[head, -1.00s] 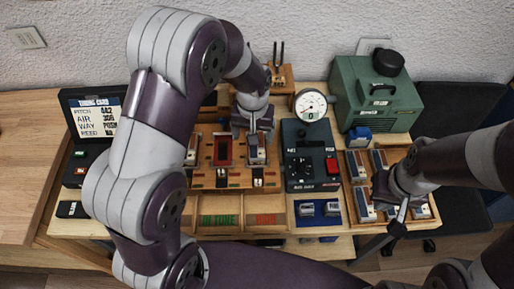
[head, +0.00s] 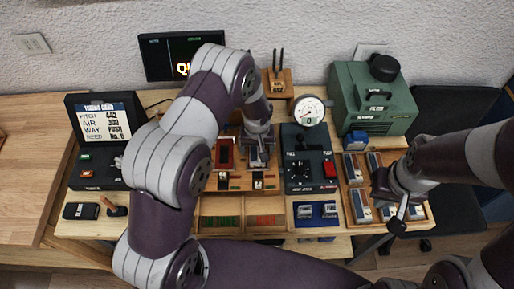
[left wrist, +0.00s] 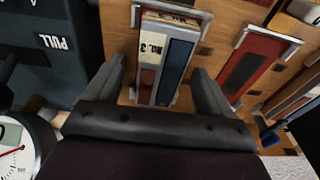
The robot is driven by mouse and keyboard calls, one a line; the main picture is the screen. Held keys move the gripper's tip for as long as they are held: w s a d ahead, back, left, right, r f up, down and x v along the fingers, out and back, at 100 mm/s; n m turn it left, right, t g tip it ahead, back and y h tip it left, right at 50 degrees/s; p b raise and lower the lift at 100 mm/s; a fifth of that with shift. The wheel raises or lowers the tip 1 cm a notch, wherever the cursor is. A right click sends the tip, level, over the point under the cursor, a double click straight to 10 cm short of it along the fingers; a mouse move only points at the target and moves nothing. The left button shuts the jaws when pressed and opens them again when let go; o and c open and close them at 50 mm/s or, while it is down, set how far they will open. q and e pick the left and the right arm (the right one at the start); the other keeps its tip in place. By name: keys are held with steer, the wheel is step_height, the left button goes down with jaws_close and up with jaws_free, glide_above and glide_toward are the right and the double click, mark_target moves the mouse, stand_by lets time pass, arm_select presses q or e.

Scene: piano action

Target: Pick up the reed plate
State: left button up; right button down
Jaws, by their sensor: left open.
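A block labelled "NO. 3" with a blue-grey reed plate (left wrist: 176,70) sits in a metal-edged slot of the wooden board, seen in the left wrist view. My left gripper (left wrist: 160,88) is open, with one finger on each side of this block. I cannot tell whether the fingers touch it. In the head view my left gripper (head: 259,152) is over the right slot of the board (head: 240,182) and hides much of the block. My right gripper (head: 397,208) is over the tray at the right; its jaw opening is unclear.
A slot with a red inlay (left wrist: 258,68) lies beside the block. A black control box (head: 309,158) and a round gauge (head: 309,110) stand close to its right. The tray (head: 432,217) at the right holds several similar blocks. A green machine (head: 375,98) stands at the back right.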

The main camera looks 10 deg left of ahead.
arm_select(q)
steer(key=c, duration=1.2)
steer(key=shift+r, duration=0.1)
